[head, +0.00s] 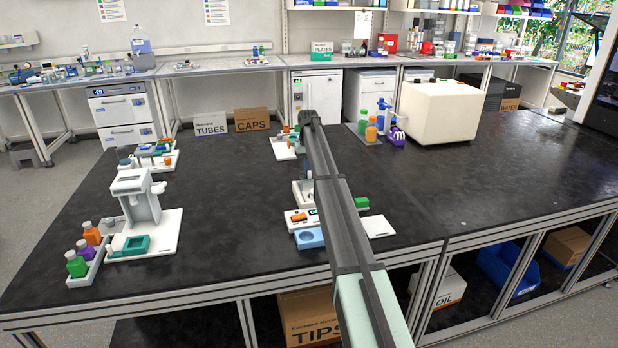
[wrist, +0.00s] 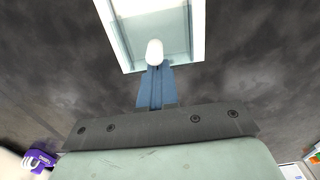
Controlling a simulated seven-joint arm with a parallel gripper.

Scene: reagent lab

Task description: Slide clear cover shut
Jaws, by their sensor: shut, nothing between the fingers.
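In the wrist view a white-walled box with a pale, glassy top (wrist: 160,22) lies at the top of the picture. A white rounded knob (wrist: 154,52) stands near its lower edge. My gripper (wrist: 155,72) is shut, its blue fingers together right below the knob in the picture. I cannot tell whether the fingertips touch the knob. In the head view a white box (head: 302,194) shows beside my arm, partly hidden by it; it may be the same box.
A blue dish block (head: 310,238) and a white base plate (head: 379,227) lie near the arm. A white dispenser (head: 137,197) stands on the left, beside a rack of bottles. A large white block (head: 449,112) stands at the right back.

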